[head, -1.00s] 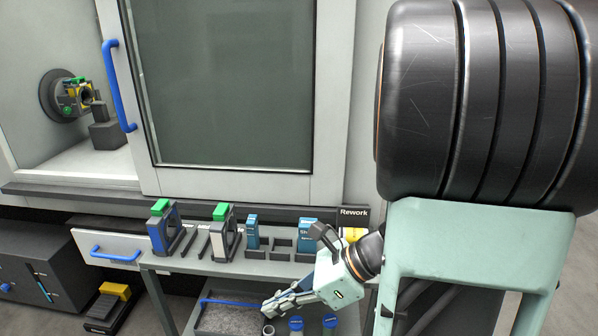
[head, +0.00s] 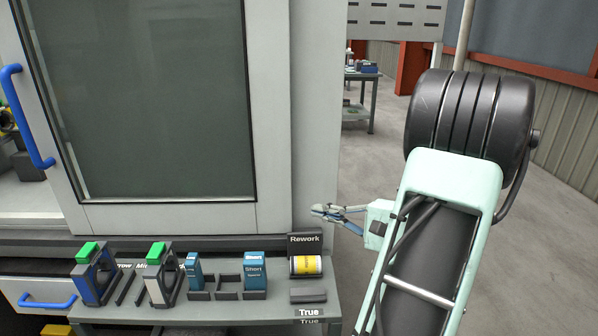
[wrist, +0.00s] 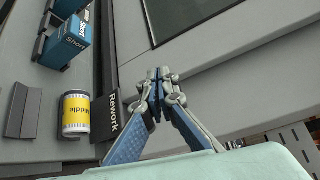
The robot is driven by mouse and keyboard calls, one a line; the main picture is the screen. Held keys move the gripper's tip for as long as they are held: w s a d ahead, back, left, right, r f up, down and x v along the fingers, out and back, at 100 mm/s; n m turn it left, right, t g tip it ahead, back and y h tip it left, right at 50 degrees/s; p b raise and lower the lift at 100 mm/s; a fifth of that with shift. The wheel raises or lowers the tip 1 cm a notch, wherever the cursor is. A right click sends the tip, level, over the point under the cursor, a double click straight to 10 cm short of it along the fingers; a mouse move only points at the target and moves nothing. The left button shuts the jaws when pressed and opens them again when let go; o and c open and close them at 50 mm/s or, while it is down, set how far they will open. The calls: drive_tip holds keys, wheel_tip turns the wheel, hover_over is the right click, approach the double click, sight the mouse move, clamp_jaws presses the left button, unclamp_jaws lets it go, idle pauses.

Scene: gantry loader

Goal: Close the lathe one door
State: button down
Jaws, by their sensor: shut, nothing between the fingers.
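The lathe door (head: 150,219) is a light grey sliding panel with a large dark window. It stands partly open, with a gap at its left showing part of the machine inside. Its blue vertical handle (head: 27,118) is at the door's left edge in the head view. My gripper (head: 318,212) is shut and empty, in front of the machine's right side, far to the right of the handle. In the wrist view my gripper (wrist: 158,76) has its fingertips together near the door's lower frame. The handle is not in the wrist view.
A grey shelf (head: 215,311) below the door carries green-topped holders, blue boxes (head: 255,273), a yellow-labelled cylinder (head: 306,266) and a black Rework sign (head: 305,243). A drawer with a blue handle (head: 46,301) is at lower left. Open floor lies to the right.

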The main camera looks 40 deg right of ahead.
drive_tip(key=d+r+n+t+h, duration=0.1)
drive_tip(key=d+r+t+h, duration=0.15)
drive_tip(key=d, duration=0.45)
drive_tip(key=shift+y, duration=0.35)
drive_tip(key=x, duration=0.4)
drive_tip(key=a+x, duration=0.1)
drive_tip(key=x, duration=0.2)
drive_tip(key=a+p+x, duration=0.1)
drive_tip(key=x, duration=0.3)
drive_tip(key=shift+w+a+r, duration=0.1)
drive_tip(key=shift+a+r, duration=0.05)
drive_tip(key=shift+a, duration=0.1)
